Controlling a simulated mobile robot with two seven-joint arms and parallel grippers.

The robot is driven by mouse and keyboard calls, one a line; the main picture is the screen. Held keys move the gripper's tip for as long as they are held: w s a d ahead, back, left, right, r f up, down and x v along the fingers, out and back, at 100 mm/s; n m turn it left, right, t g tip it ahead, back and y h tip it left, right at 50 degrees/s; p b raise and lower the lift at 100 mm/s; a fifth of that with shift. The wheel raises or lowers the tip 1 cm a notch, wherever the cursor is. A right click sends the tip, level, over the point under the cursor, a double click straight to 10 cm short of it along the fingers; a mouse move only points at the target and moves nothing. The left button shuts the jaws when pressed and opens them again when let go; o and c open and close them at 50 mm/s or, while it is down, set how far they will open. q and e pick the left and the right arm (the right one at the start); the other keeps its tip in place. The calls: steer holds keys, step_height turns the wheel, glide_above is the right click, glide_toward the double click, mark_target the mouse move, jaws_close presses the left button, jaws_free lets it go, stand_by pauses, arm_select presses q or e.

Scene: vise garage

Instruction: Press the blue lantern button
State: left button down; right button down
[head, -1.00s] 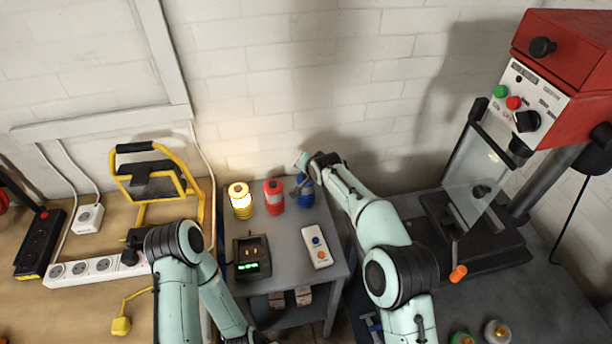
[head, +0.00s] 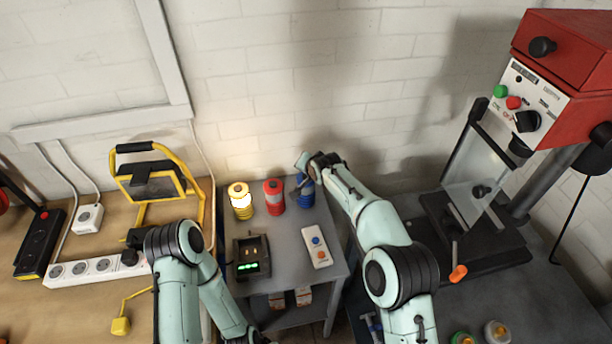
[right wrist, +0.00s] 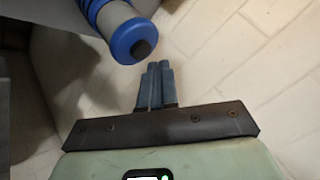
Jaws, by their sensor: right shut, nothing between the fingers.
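The blue lantern (head: 306,195) stands at the back right of the grey cart, partly covered by my right arm. The right wrist view shows its blue cap (right wrist: 132,36) with a black round button (right wrist: 141,49) on the end. My right gripper (right wrist: 159,68) is shut and empty. In that view its fingertips are just beside and below the cap; a small gap shows, and the button looks unpressed by them. A red lantern (head: 274,197) and a lit yellow lantern (head: 241,202) stand to the left. My left gripper is out of view.
A charger (head: 251,258) and a white remote (head: 317,247) with blue and orange buttons lie on the cart top (head: 290,246). The brick wall (head: 290,90) is close behind. A red drill press (head: 540,100) stands right, a yellow work light (head: 155,180) left.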

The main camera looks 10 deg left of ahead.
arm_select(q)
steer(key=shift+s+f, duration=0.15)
arm_select(e)
steer(key=shift+f, duration=0.45)
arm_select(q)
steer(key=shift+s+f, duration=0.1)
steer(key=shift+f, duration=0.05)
arm_select(e)
steer(key=shift+f, duration=0.5)
stand_by(0.4)
steer(key=shift+r, duration=0.1)
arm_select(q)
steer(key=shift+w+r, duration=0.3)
arm_select(e)
steer(key=shift+r, duration=0.8)
